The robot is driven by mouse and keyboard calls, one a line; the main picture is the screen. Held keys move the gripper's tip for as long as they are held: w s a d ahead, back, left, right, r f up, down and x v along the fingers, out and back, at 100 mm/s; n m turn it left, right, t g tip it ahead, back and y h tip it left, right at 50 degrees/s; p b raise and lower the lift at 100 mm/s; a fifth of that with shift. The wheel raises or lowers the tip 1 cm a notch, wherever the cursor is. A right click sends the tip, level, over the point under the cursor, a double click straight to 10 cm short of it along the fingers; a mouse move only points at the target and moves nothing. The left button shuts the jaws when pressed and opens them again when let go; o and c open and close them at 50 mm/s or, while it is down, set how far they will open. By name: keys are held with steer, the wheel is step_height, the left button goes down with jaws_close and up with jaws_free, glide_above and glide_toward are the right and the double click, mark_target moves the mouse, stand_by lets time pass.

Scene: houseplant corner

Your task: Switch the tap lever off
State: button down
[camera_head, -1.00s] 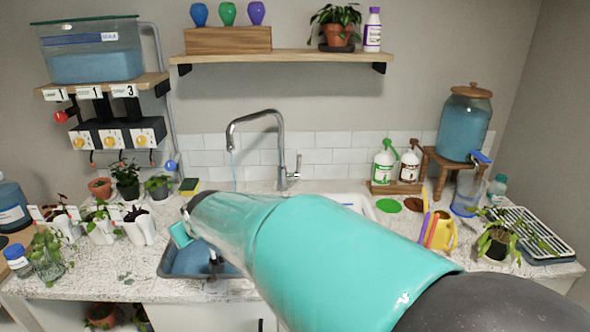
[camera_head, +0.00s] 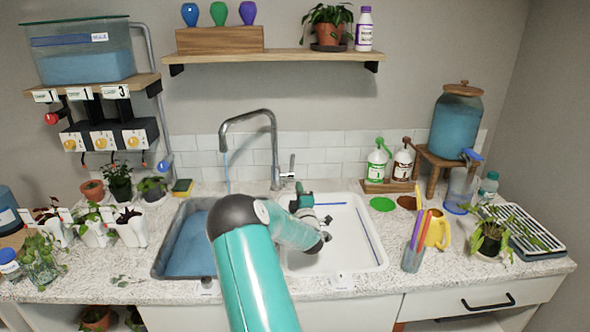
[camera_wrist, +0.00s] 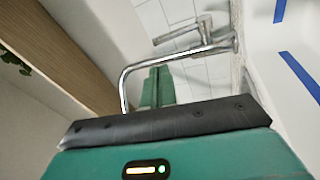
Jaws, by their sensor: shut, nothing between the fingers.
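The chrome tap (camera_head: 274,150) stands behind the sink, its tall neck bent to the left. A thin blue stream of water (camera_head: 226,165) falls from its spout towards the left basin. The tap lever (camera_head: 291,164) sticks up on the right side of the tap's base. My gripper (camera_head: 303,190) is shut and empty, over the back of the right basin, in front of and just below the lever. In the wrist view the green fingers (camera_wrist: 157,88) are together. The tap (camera_wrist: 160,62) and its lever (camera_wrist: 180,33) appear beyond them, apart from the fingers.
The left basin (camera_head: 158,262) holds blue water; the white right basin (camera_head: 360,245) looks empty. Soap bottles (camera_head: 378,165) stand right of the tap, and a sponge (camera_head: 182,187) lies left. A pen cup (camera_head: 412,257) and yellow watering can (camera_head: 439,230) stand right of the sink.

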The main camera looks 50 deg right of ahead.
mark_target(293, 162)
steer(key=s+f+n+t, duration=0.1)
steer(key=n, duration=0.1)
steer(key=s+d+f+n+t+y, duration=0.1)
steer(key=f+n, duration=0.1)
steer(key=shift+w+d, duration=0.1)
steer(key=x, duration=1.3)
steer(key=shift+w+d+r, duration=0.1)
steer(key=shift+w+r, duration=0.05)
steer(key=shift+w, duration=0.2)
